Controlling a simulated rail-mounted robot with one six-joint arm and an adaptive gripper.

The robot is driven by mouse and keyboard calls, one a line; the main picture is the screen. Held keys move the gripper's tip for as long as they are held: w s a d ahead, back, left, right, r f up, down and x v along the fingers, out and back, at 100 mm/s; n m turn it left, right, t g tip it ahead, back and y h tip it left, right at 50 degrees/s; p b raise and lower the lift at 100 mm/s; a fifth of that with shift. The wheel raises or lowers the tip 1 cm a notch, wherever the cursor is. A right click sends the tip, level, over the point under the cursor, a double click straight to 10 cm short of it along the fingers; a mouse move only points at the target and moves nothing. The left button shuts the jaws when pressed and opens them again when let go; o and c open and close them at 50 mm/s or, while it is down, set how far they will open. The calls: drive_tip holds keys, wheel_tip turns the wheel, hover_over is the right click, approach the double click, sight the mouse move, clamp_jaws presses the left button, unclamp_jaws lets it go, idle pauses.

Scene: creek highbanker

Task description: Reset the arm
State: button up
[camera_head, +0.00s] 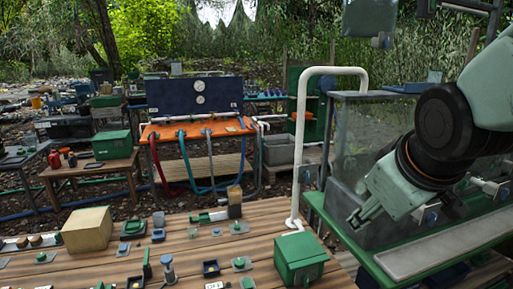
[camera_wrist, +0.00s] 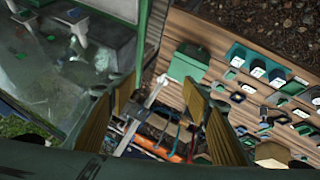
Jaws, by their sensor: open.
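My arm comes in from the right in the head view. My gripper (camera_head: 358,219) points down and to the left, in front of the clear-walled tank (camera_head: 350,130). In the wrist view my gripper (camera_wrist: 160,100) has its two yellow-faced fingers wide apart. Nothing is between the fingers close up; the table and ground show far below through the gap. The gripper appears to touch nothing.
The plank table (camera_head: 200,255) holds a green box (camera_head: 300,258), a tan block (camera_head: 87,229) and several small fittings. A white pipe (camera_head: 299,150) rises beside the tank. An orange bench (camera_head: 190,129) with a blue gauge panel (camera_head: 195,95) stands behind.

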drive_tip(key=s+a+r+m+g, duration=0.1)
drive_tip(key=s+a+m, duration=0.1)
drive_tip(key=s, duration=1)
drive_tip(key=s+a+m+g+y, duration=0.1)
drive_tip(key=s+a+m+g, duration=0.1)
drive_tip(key=s, duration=1)
drive_tip(key=shift+a+r+m+g, duration=0.3)
drive_tip(key=shift+a+r+m, duration=0.05)
drive_tip(key=shift+m, duration=0.45)
